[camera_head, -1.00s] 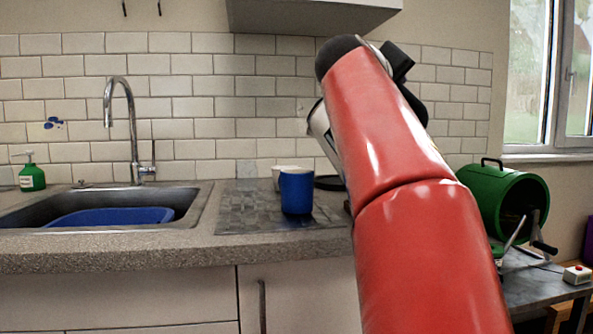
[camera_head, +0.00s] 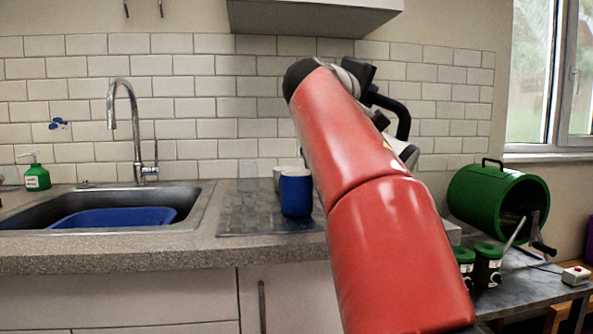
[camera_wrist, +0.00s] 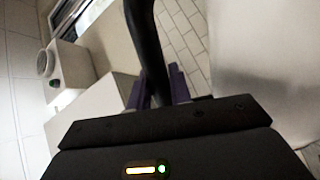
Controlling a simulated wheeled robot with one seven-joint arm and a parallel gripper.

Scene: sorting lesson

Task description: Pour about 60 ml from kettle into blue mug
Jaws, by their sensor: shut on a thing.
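The blue mug (camera_head: 296,194) stands upright on the dark drainer mat on the counter, just left of my red arm in the head view. In the wrist view the purple fingers of my gripper (camera_wrist: 158,88) are shut on a black curved handle, which I take as the kettle's handle. A large pale grey surface beside it, seemingly the kettle's body (camera_wrist: 265,50), fills the right side. In the head view my arm hides most of the kettle, and its spout and level do not show. My gripper is to the right of the blue mug.
A white cup (camera_head: 280,172) stands close behind the blue mug. The sink with a blue basin (camera_head: 115,217) and a tap (camera_head: 133,130) is at left. A green drum (camera_head: 490,205) and green-lidded jars (camera_head: 487,262) are at right. A cabinet (camera_head: 315,18) hangs above.

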